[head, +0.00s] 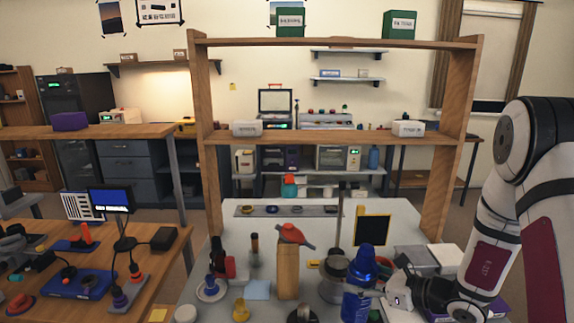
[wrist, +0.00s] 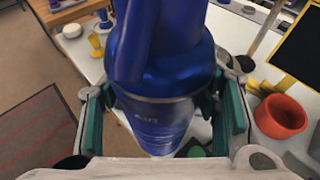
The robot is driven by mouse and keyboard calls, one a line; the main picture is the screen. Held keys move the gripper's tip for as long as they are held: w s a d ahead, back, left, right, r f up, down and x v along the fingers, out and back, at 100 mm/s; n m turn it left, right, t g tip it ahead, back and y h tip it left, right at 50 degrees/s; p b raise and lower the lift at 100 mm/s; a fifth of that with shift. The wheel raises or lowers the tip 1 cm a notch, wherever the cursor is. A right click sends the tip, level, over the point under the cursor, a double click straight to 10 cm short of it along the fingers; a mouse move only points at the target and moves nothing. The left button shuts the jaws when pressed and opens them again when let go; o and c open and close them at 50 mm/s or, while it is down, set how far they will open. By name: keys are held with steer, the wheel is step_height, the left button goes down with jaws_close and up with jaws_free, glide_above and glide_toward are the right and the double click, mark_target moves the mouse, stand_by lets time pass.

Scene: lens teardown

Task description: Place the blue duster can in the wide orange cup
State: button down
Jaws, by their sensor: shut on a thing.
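The blue duster can (head: 358,297) is upright at the front of the light worktop in the head view. My gripper (head: 378,293) is shut on the can's body. In the wrist view the can (wrist: 165,70) fills the middle, with a green-lined finger on each side. I cannot tell whether its base touches the worktop. The wide orange cup (wrist: 281,117) stands to the right of the can and gripper in the wrist view, apart from them, with its opening upward.
A yellow-framed black panel (head: 373,230) stands behind the can. A wooden block (head: 288,270), a grey jar (head: 334,280) and a yellow piece (head: 240,310) stand to its left. A wooden shelf frame (head: 330,137) spans the worktop's back.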

steer(key=shift+a+m+t+h, duration=0.1)
steer(key=shift+m+t+h, duration=0.5)
steer(key=shift+m+h, duration=0.25)
steer(key=shift+s+d+f+m+t+h, duration=0.15)
steer(key=shift+s+d+m+t+h, duration=0.15)
steer(key=shift+m+t+h, duration=0.35)
steer(key=shift+d+h, duration=0.1)
steer(key=shift+h, duration=0.2)
steer(key=r+m, duration=0.1)
steer(key=r, duration=0.2)
steer(key=w+r+m+h, duration=0.1)
steer(key=r, duration=0.3)
steer(key=w+r+t+h, duration=0.1)
steer(key=r, duration=0.3)
steer(key=shift+w+r+m, duration=0.15)
steer(key=shift+r+m, duration=0.1)
steer(key=shift+m, duration=0.15)
